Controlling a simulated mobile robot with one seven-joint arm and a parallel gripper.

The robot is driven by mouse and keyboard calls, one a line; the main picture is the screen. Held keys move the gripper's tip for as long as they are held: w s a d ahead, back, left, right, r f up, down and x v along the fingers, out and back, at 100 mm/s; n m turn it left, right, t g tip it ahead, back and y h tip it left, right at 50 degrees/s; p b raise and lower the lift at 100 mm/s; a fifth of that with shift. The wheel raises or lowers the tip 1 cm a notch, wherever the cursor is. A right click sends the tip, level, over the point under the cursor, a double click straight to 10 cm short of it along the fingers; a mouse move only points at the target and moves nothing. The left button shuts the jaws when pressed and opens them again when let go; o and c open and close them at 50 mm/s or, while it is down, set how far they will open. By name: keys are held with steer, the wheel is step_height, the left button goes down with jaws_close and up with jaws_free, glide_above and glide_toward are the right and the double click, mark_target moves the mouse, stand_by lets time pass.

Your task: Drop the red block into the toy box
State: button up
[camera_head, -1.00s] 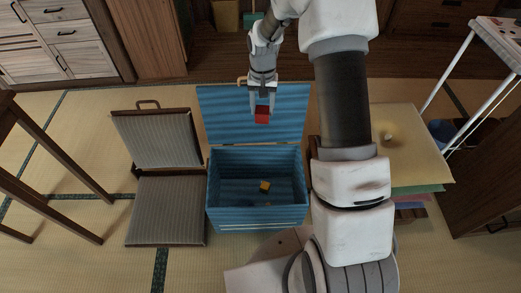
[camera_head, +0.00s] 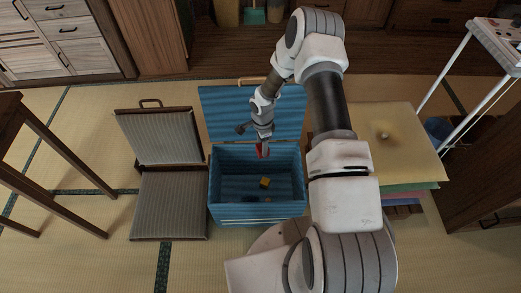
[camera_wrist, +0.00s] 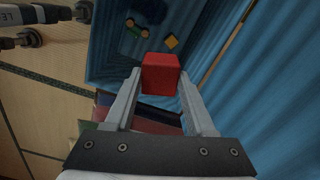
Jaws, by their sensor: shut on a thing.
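The red block (camera_wrist: 160,74) is held between the two fingers of my gripper (camera_wrist: 160,88) in the wrist view. In the head view the red block (camera_head: 262,150) shows as a small patch at the tip of my gripper (camera_head: 262,148). The blue toy box (camera_head: 257,215) stands open on the floor, its lid (camera_head: 225,112) raised at the back. My gripper is shut on the block, over the rear part of the box opening. A yellow block (camera_head: 265,183) lies inside, also seen in the wrist view (camera_wrist: 171,41), with a green and dark toy (camera_wrist: 137,28).
A legless floor chair (camera_head: 168,205) stands just left of the box. A stack of cushions (camera_head: 400,160) is to the right, behind my arm. A wooden table (camera_head: 45,120) is at far left, and a white-legged stand (camera_head: 455,75) at far right.

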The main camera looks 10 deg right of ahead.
steer(key=shift+s+a+f+m, duration=0.25)
steer(key=shift+f+m, duration=0.25)
steer(key=shift+f, duration=0.15)
steer(key=shift+s+a+f+m, duration=0.15)
steer(key=shift+s+f+m, duration=0.1)
steer(key=shift+f+m, duration=0.3)
step_height(320, 180, down, 6)
steer(key=b, duration=0.2)
steer(key=shift+b, duration=0.4)
steer(key=o, duration=1.4)
step_height(320, 180, up, 17)
steer(key=p, duration=0.4)
steer(key=shift+r, duration=0.2)
